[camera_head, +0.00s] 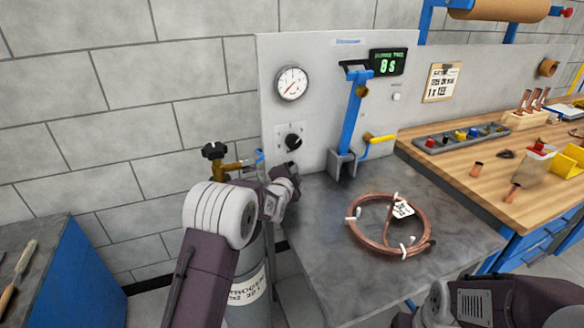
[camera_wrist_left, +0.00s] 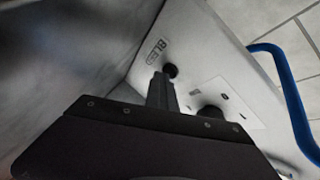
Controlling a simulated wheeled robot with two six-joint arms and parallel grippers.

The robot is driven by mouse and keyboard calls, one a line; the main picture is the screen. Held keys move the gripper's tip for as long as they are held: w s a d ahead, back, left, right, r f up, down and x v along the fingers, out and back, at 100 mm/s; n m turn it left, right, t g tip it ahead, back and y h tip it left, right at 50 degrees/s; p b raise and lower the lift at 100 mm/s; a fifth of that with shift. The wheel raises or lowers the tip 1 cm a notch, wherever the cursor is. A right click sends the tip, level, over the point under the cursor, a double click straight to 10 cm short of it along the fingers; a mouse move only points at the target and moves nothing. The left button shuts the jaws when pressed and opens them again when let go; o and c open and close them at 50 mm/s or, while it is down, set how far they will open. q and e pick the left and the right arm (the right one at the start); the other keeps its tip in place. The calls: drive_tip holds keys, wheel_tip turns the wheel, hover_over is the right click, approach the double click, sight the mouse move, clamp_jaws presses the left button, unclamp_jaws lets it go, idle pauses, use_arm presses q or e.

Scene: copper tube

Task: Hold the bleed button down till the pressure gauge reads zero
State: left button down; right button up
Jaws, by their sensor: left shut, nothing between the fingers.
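The pressure gauge (camera_head: 291,83) is a round white dial on the grey panel; its red needle is too small to read exactly. A black knob (camera_head: 293,141) is below it. My left gripper (camera_head: 293,168) is close to the panel below that knob, its fingers shut and empty. In the left wrist view, the shut fingers (camera_wrist_left: 161,88) reach the dark round bleed button (camera_wrist_left: 171,70), beside lettering beginning "BL". The tips overlap the button's edge; I cannot tell whether they press it. The gripper hides the button in the head view. My right gripper is out of frame.
A green digital display (camera_head: 387,62) and a blue lever (camera_head: 354,110) are on the panel's right. A copper coil (camera_head: 375,247) lies on the grey bench (camera_head: 330,272). A gas cylinder (camera_head: 247,290) stands by my left arm. The wooden bench at right is cluttered.

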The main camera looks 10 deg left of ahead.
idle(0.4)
use_arm(q)
drive_tip(key=shift+s+d+b, duration=0.3)
drive_tip(key=shift+s+d, duration=0.2)
drive_tip(key=shift+s, duration=0.3)
drive_tip(key=shift+s+d+f, duration=0.1)
drive_tip(key=shift+s+d, duration=0.25)
drive_tip(key=shift+s, duration=0.1)
drive_tip(key=shift+s+d+b, duration=0.25)
drive_tip(key=shift+s+d, duration=0.3)
drive_tip(key=shift+s, duration=0.25)
drive_tip(key=shift+s+d+b, duration=0.2)
drive_tip(key=shift+s+d, duration=0.3)
drive_tip(key=shift+s, duration=0.3)
